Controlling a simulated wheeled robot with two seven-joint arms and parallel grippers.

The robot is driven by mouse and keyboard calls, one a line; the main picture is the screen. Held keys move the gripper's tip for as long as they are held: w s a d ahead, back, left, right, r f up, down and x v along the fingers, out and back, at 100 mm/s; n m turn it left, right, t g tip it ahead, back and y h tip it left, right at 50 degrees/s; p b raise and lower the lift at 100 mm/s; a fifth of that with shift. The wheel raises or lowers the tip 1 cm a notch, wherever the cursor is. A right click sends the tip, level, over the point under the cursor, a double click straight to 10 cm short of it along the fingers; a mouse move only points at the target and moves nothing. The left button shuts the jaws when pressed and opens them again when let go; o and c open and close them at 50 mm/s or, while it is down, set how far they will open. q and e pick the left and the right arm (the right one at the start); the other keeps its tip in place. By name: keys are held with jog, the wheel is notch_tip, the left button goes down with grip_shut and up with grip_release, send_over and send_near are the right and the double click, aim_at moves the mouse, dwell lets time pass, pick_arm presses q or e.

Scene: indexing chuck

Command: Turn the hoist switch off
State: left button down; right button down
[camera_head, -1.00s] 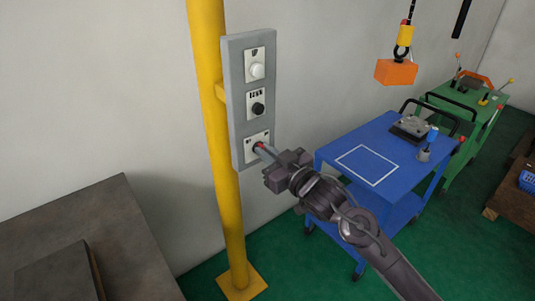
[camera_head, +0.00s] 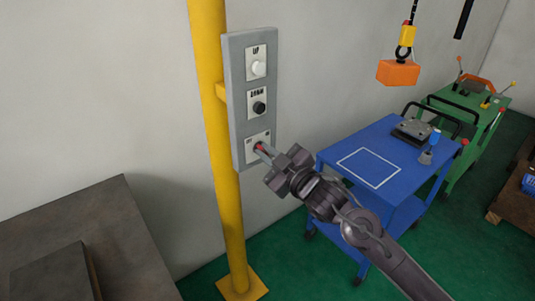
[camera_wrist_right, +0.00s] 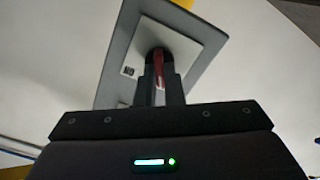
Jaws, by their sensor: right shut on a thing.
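The grey control panel (camera_head: 248,100) is fixed to the yellow post. It carries a white UP button (camera_head: 258,68), a black DOWN button (camera_head: 258,107) and, on the lowest plate, the hoist switch (camera_head: 259,147) with a red part. My right gripper (camera_head: 263,151) reaches the switch from the lower right and is shut on it. In the right wrist view the red switch handle (camera_wrist_right: 158,68) stands between the two dark fingers, in front of its black round base. The fingers hide part of the switch. My left gripper is not in view.
The yellow post (camera_head: 229,200) stands against the wall. An orange block (camera_head: 398,73) hangs from the hoist hook. A blue cart (camera_head: 345,145) and a green cart (camera_head: 490,105) stand at the right. A dark table (camera_head: 110,225) is at the lower left.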

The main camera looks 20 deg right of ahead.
jog(key=c, duration=1.5)
grip_release()
jog(key=shift+c, duration=0.2)
jog(key=b+v, duration=0.2)
jog(key=v, duration=0.6)
